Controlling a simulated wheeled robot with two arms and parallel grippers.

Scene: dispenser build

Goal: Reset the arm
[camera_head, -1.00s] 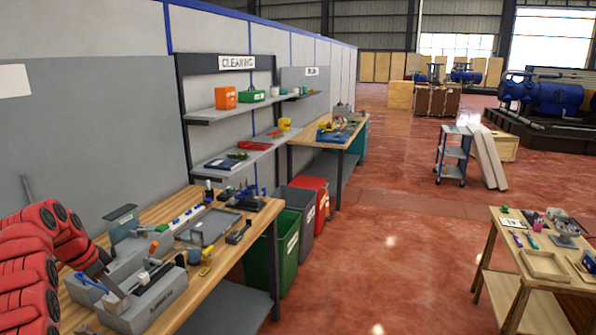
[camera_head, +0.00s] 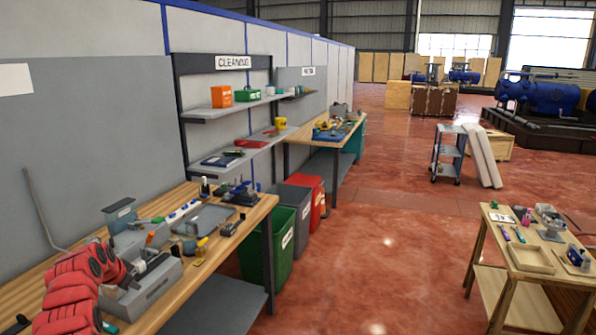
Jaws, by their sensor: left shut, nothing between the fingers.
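My left arm, red and jointed, comes in at the lower left over the wooden workbench (camera_head: 30,287). My left gripper (camera_head: 130,276) is small and partly hidden by the arm; it is shut and empty, close to a grey box (camera_head: 150,290) with small items in it. I cannot tell whether it touches the box. My right gripper is not in view.
A grey tray (camera_head: 205,218) and several small tools lie on the bench. Green (camera_head: 286,245) and grey bins stand beside it. Shelves (camera_head: 235,110) hang above. A small wooden table (camera_head: 530,260) stands at right. The red floor between is clear.

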